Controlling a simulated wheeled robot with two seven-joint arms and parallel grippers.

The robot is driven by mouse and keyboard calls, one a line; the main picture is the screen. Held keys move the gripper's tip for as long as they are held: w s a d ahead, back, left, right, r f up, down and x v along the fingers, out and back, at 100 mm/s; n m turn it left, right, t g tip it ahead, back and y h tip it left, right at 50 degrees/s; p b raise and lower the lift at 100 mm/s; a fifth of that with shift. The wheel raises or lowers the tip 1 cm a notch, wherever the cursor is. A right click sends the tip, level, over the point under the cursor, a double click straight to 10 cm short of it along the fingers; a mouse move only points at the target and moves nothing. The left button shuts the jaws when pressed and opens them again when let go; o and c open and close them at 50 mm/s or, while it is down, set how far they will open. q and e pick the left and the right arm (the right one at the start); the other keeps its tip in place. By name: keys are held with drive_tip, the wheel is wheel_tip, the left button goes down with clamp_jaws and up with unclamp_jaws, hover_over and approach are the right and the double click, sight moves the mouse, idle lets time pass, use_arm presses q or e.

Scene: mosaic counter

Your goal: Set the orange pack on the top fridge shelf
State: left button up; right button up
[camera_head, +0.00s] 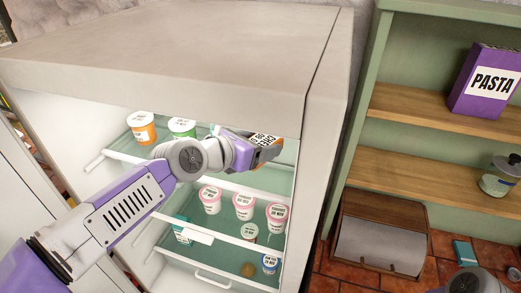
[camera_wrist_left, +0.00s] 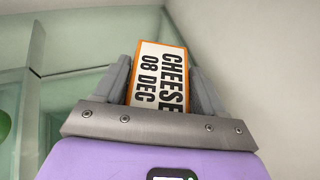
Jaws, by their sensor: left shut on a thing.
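The orange pack (camera_head: 265,138), labelled CHEESE 08 DEC, is held in my left gripper (camera_head: 256,152) inside the open fridge (camera_head: 180,50). The wrist view shows the pack (camera_wrist_left: 160,75) between the two grey fingers of the left gripper (camera_wrist_left: 163,92). It is at the right part of the top fridge shelf (camera_head: 122,150), close to the right wall. I cannot tell whether the pack touches the shelf. My left forearm crosses the front of the shelf and hides part of it.
An orange tub (camera_head: 142,132) and a green-labelled tub (camera_head: 182,128) stand on the top shelf's left. Pink tubs (camera_head: 243,205) stand on the shelf below. A purple pasta box (camera_head: 485,82) and a jar (camera_head: 500,176) are on wooden shelves at right.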

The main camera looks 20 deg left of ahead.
use_arm(q)
drive_tip(key=shift+w+d, duration=0.15)
drive_tip(key=shift+w, duration=0.25)
drive_tip(key=shift+f, duration=0.25)
drive_tip(key=shift+f+b, duration=0.4)
drive_tip(key=shift+f, duration=1.05)
drive_tip(key=shift+f, duration=0.15)
drive_tip(key=o, duration=1.2)
drive_tip(key=shift+o, duration=0.2)
